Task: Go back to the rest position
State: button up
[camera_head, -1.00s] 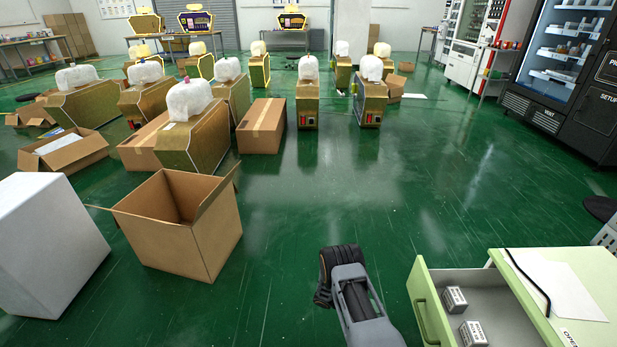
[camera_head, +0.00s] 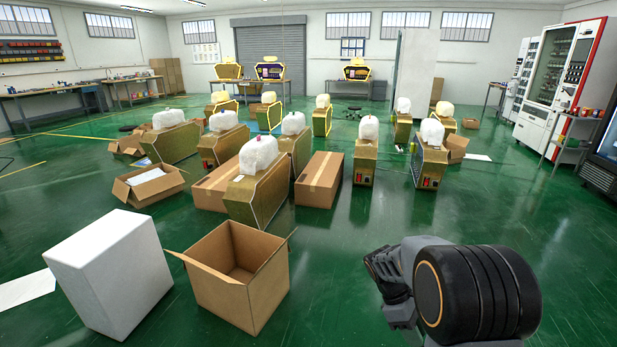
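My arm (camera_head: 470,290) shows at the lower right of the head view as a large dark joint with an orange ring and grey parts. My gripper (camera_head: 384,272) is the dark grey end part on its left side, over bare green floor. It is seen from behind and partly hidden by the arm. I cannot make out its fingertips, nor whether it is open or shut. I see no object in it.
An open cardboard box (camera_head: 240,275) and a white block (camera_head: 110,270) stand at the front left. Several wrapped machines (camera_head: 258,195) and boxes fill the middle. Vending machines (camera_head: 565,85) line the right. Green floor (camera_head: 345,270) is free between the box and my arm.

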jog(key=s+a+r+m+t+y+p, duration=0.1)
jog(key=s+a+r+m+t+p, duration=0.1)
jog(key=r, duration=0.6)
jog(key=s+a+r+m+t+y+p, duration=0.2)
jog(key=s+a+r+m+t+p, duration=0.1)
jog(key=r+p, duration=0.4)
jog(key=s+a+r+m+t+y+p, duration=0.2)
jog(key=r+m, duration=0.4)
jog(key=r, duration=0.5)
jog(key=shift+s+a+t+p, duration=0.7)
jog(key=shift+a+t+p, duration=0.1)
jog(key=shift+t+p, duration=0.45)
jog(key=shift+f, duration=0.1)
